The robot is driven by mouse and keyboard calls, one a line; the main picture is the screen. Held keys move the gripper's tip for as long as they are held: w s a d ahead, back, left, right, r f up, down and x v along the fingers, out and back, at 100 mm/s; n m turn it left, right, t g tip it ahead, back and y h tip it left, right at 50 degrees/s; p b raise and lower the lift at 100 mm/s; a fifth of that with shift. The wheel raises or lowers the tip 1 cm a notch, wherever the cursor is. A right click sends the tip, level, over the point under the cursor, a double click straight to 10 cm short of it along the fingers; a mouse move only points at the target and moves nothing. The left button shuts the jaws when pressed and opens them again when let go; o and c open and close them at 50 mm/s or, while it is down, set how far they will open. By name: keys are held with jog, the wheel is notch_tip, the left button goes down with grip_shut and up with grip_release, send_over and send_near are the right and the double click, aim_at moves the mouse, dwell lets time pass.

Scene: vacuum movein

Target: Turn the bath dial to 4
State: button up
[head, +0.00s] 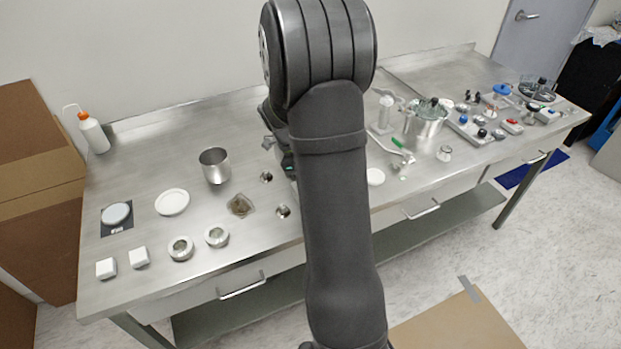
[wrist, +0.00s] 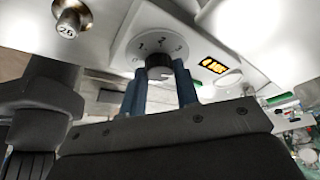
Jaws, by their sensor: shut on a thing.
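The bath dial (wrist: 158,61) shows in the wrist view as a dark knob in front of a pale round scale plate (wrist: 133,42). The numerals 1, 2 and 3 can be read along the plate's upper edge, with what looks like a 0 at its left. My gripper (wrist: 160,78) is shut on the dial, with one blue finger on each side of it. I cannot tell which numeral the dial points at. In the head view my own arm hides the gripper and the dial.
A lit yellow display (wrist: 214,66) is right of the dial, too small to read. A metal knob marked 26 (wrist: 68,22) is at upper left. In the head view, a steel cup (head: 214,166) stands left of my arm and a steel pot (head: 424,125) right of it on the bench (head: 130,170).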

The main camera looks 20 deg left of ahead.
dwell(0.3)
jog(key=o, duration=1)
jog(key=shift+c, duration=0.2)
jog(key=v, duration=1.7)
jog(key=shift+r, duration=0.25)
jog(key=x, duration=1.7)
jog(key=shift+f, duration=0.25)
